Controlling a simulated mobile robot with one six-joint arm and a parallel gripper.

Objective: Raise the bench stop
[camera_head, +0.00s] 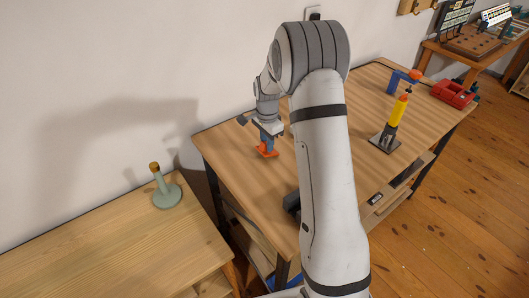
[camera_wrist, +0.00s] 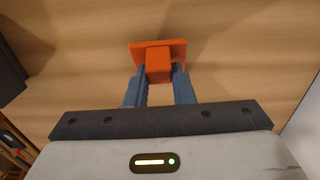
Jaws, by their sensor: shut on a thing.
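An orange bench stop, a square post on a flat plate, is on the wooden workbench (camera_head: 235,150) near its left end. In the head view the bench stop (camera_head: 266,153) shows just below my fingers; in the wrist view its plate (camera_wrist: 173,45) shows beyond the fingertips. My gripper (camera_head: 267,141) has its blue fingers closed on the two sides of the orange post, and they also show in the wrist view (camera_wrist: 159,75). I cannot tell whether the plate rests on the bench top or stands a little above it.
A yellow tool on a dark base (camera_head: 396,113), a blue and orange clamp-like thing (camera_head: 403,80) and a red vise-like thing (camera_head: 453,93) stand at the bench's right. A low table (camera_head: 95,255) with a green holder (camera_head: 166,194) is at left. My arm hides the bench's middle.

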